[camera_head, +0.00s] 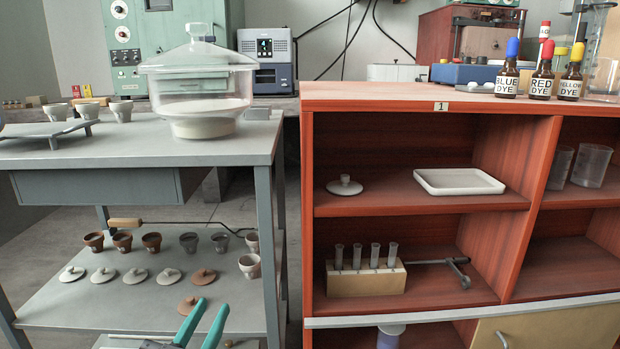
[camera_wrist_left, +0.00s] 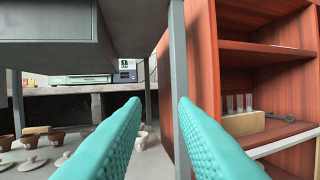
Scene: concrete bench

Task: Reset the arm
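My left gripper (camera_head: 212,308) comes in at the bottom of the head view, in front of the grey bench's lower shelf. Its two teal fingers are apart with nothing between them; they also show in the left wrist view (camera_wrist_left: 160,102). They point past the grey bench leg (camera_wrist_left: 178,85), between the bench and the red cabinet. The left arm itself is mostly below the picture edge. My right arm and gripper do not show in either view.
The grey bench's lower shelf (camera_head: 75,312) holds several small crucibles and lids. The red cabinet (camera_head: 400,97) stands to the right, with a test-tube rack (camera_head: 365,280), a white tray (camera_head: 459,181) and a lid (camera_head: 344,186). Dye bottles (camera_head: 541,78) stand on top. A glass desiccator (camera_head: 198,85) stands on the bench.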

